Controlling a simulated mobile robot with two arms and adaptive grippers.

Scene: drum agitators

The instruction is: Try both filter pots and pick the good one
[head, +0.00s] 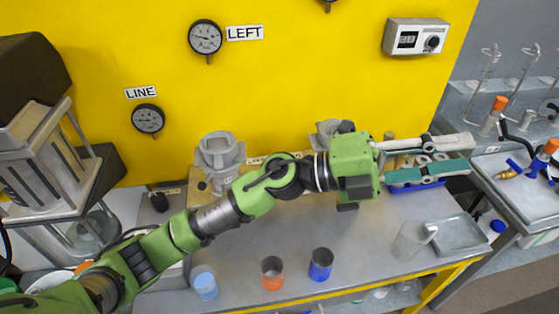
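Two grey cast pots that look like the filter pots stand against the yellow panel. The left one (220,165) is mostly clear in view. The right one (328,130) is largely hidden behind my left arm. My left gripper (468,156) reaches across the bench to the right, above a blue tray of small parts, with its fingers apart and nothing seen between them. A dial gauge (205,37) sits beside a LEFT label, and another gauge (147,118) sits below a LINE label. A third gauge is cut off at the top edge. My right gripper is out of view.
A light blue cup (205,286), an orange-banded cup (272,275) and a blue-banded cup (320,266) stand along the bench front. A clear jug (409,242) and grey tray (458,236) are at right. A black knob (159,202) stands at left.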

